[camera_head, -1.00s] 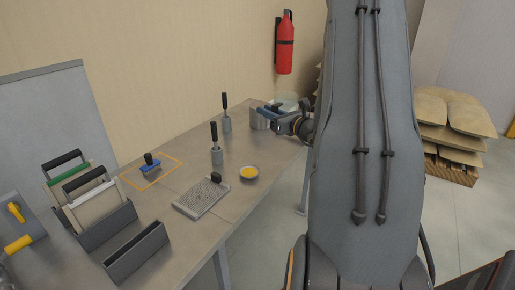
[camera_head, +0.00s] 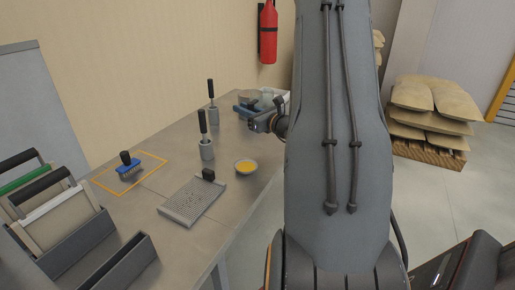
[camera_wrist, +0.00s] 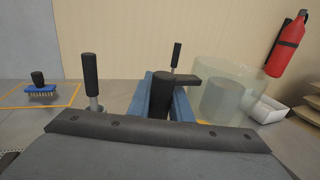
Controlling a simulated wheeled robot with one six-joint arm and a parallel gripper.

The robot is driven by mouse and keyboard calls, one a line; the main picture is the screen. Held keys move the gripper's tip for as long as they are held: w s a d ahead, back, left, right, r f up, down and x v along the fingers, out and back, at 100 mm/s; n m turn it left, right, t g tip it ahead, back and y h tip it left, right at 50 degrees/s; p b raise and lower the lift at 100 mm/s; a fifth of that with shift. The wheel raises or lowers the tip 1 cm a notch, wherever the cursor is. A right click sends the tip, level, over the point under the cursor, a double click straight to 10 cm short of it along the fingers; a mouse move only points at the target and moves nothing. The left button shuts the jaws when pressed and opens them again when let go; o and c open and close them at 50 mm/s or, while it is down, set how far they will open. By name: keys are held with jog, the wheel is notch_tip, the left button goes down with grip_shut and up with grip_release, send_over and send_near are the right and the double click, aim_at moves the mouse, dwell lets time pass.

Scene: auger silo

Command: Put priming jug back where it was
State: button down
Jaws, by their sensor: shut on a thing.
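The priming jug (camera_wrist: 238,72) is a clear, see-through vessel with a black handle, in the wrist view. My gripper (camera_wrist: 165,100) has its blue fingers closed around the handle. The jug looks upright, over the far end of the bench; I cannot tell whether its base touches the top. In the head view my gripper (camera_head: 250,109) is at the bench's far right end, and the jug (camera_head: 267,95) shows faintly behind it, partly hidden. A grey cylinder (camera_wrist: 221,100) shows through the jug wall. A bit of yellow line shows near the jug's base.
Two black-handled tools in grey cups (camera_head: 206,148) (camera_head: 211,115) stand near my gripper. A white box (camera_wrist: 268,109) is right of the jug. A brush (camera_head: 128,167) sits in an orange outline. A yellow bowl (camera_head: 246,166) and perforated plate (camera_head: 192,201) lie nearer.

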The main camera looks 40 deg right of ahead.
jog(key=shift+f+p, duration=0.95)
jog(key=shift+f, duration=4.15)
jog(key=shift+w+f, duration=0.1)
jog(key=shift+f, duration=0.05)
jog(key=c, duration=1.6)
grip_release()
